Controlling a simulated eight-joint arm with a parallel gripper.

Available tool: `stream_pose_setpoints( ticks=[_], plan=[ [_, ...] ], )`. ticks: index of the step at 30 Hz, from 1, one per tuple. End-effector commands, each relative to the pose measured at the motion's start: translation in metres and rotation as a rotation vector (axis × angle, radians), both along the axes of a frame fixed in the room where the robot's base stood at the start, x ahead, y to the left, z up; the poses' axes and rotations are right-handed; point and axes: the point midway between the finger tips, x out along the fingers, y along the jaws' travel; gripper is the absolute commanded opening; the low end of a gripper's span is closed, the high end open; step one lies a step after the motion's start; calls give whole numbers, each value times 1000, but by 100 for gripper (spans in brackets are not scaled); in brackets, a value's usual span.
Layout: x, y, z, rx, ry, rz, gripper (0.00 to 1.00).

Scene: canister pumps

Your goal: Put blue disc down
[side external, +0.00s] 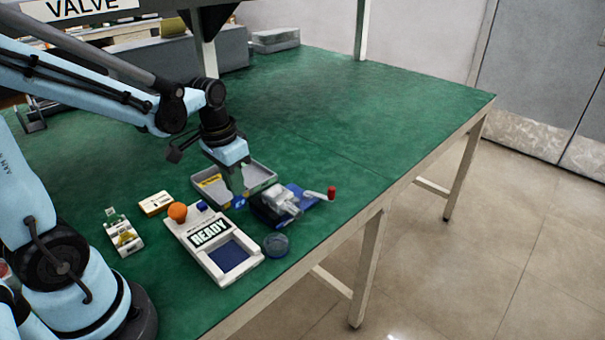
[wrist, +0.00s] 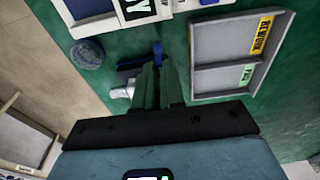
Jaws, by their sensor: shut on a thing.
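My gripper (side external: 236,190) points down at the near edge of the grey tray, close to the blue-based pump device. In the wrist view my gripper (wrist: 157,68) has its green fingers close together. A small blue piece, seen edge-on, shows at the fingertips and appears to be the blue disc (wrist: 158,50). My gripper is shut on it. Its underside and whether it touches anything are hidden. The grey two-part tray (wrist: 193,62) lies right of the fingers in the wrist view, with a yellow label and a green one. The pump device (side external: 284,200) has a red-knobbed handle.
A white READY box (side external: 211,241) with an orange knob stands near the table's front edge. A round blue-grey container (side external: 275,245) sits beside it, also in the wrist view (wrist: 87,54). Small white boxes (side external: 125,235) stand left. The green table (side external: 370,120) is clear behind and right.

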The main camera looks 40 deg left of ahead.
Motion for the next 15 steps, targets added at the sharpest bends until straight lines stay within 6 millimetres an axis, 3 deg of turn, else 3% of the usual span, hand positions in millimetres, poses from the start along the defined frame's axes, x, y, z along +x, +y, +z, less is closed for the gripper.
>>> stream_pose_setpoints(
  ticks=[6,15],
  plan=[
    [0,0,-24,0,0,0,0],
    [0,-1,-29,0,0,0,0]
  ],
)
